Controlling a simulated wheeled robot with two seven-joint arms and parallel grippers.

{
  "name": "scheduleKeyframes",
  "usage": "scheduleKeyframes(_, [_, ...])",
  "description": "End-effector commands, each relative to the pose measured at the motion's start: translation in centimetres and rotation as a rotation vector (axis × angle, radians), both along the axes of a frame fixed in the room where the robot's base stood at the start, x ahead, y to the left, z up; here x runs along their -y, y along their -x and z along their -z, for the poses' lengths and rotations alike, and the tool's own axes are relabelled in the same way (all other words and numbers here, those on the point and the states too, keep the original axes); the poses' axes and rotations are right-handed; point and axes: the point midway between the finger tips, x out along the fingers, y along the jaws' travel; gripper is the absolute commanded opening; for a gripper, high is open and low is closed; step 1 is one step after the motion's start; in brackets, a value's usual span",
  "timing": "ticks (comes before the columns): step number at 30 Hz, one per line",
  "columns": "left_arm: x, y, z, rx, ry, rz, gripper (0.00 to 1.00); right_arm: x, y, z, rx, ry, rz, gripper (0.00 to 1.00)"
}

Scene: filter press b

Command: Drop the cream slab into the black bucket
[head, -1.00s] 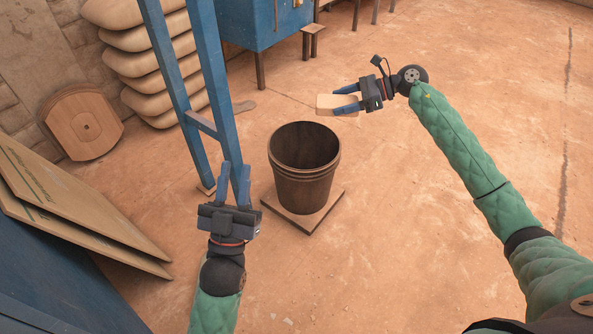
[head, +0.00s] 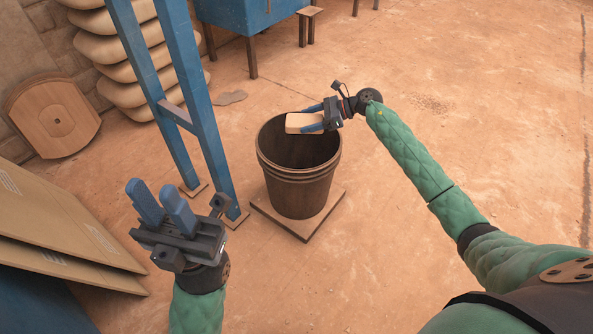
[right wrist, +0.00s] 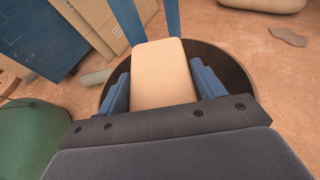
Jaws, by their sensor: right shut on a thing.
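The cream slab (head: 304,122) is held in my right gripper (head: 318,115), over the back part of the black bucket's mouth in the head view. In the right wrist view the cream slab (right wrist: 161,75) sits between the two blue fingers of my right gripper (right wrist: 162,88), with the dark bucket opening (right wrist: 222,62) behind it. The black bucket (head: 298,180) stands upright on a square board, and its inside is partly hidden by the slab. My left gripper (head: 162,205) is empty, its fingers apart, in front of and to the left of the bucket.
A blue upright frame (head: 205,110) stands just left of the bucket, between it and a stack of pale sacks (head: 140,70). Large flat boards (head: 50,230) lean at the left. The floor right of the bucket is clear.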

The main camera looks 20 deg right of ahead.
Motion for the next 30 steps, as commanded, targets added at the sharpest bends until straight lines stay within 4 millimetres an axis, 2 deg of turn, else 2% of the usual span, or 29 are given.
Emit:
scheduleKeyframes(18, [0.5,-0.2,2.3,-0.015,-0.038,-0.012,0.26,0.0,0.0,5.2,0.001,-0.002,0.0,0.28])
scheduleKeyframes(29, [0.6,-0.2,2.4,-0.017,-0.04,-0.015,0.26,0.0,0.0,5.5,0.001,-0.001,0.0,0.28])
scheduleKeyframes(30, [0.6,-0.2,2.4,-0.017,-0.04,-0.015,0.26,0.0,0.0,5.5,0.001,-0.001,0.0,0.76])
